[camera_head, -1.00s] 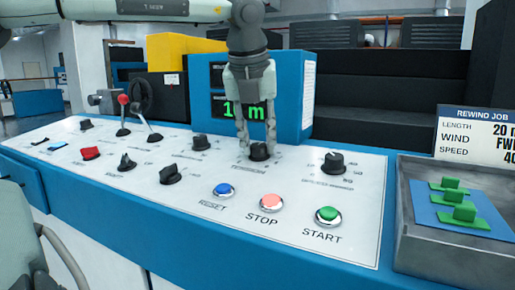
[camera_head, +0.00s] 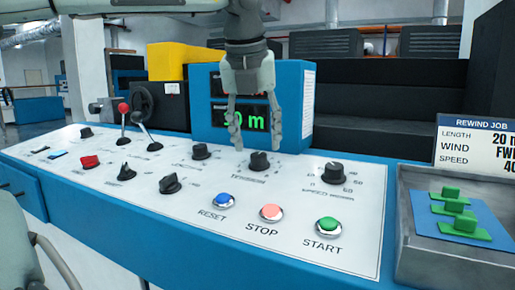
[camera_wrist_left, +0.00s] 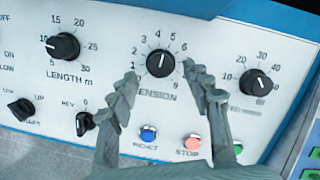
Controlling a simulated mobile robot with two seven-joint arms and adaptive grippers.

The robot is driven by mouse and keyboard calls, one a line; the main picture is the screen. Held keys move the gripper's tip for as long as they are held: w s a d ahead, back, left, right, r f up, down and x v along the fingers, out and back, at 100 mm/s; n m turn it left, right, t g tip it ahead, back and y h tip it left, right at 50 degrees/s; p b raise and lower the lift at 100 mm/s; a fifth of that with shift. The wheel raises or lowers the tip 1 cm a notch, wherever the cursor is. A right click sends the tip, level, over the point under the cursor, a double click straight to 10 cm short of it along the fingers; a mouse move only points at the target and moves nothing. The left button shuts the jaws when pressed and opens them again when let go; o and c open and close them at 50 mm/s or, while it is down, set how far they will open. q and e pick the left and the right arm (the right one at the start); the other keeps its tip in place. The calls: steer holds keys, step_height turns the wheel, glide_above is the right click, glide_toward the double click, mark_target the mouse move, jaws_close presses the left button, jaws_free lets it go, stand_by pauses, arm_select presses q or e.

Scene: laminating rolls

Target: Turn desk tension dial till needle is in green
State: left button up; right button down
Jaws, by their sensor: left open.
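The black tension dial (camera_head: 259,160) sits on the white desk panel, behind the stop button. In the left wrist view the dial (camera_wrist_left: 160,63) shows a white pointer line aimed roughly straight up, near 4 on its printed scale. My left gripper (camera_head: 257,146) is open and empty above the dial. In the left wrist view its fingers (camera_wrist_left: 160,80) lie either side of the dial, with gaps. No needle gauge with a green zone can be made out. My right gripper is not in view.
Blue reset (camera_head: 223,200), red stop (camera_head: 271,213) and green start (camera_head: 328,226) buttons stand in front. The length dial (camera_wrist_left: 63,46) and speed dial (camera_head: 333,173) flank the tension dial. A blue display box (camera_head: 294,100) behind reads 30 m. A grey tray (camera_head: 455,258) stands right.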

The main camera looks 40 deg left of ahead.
arm_select(q)
steer(key=v, duration=0.8)
steer(key=shift+r, duration=0.4)
steer(key=shift+s+f, duration=0.1)
steer(key=shift+s, duration=0.1)
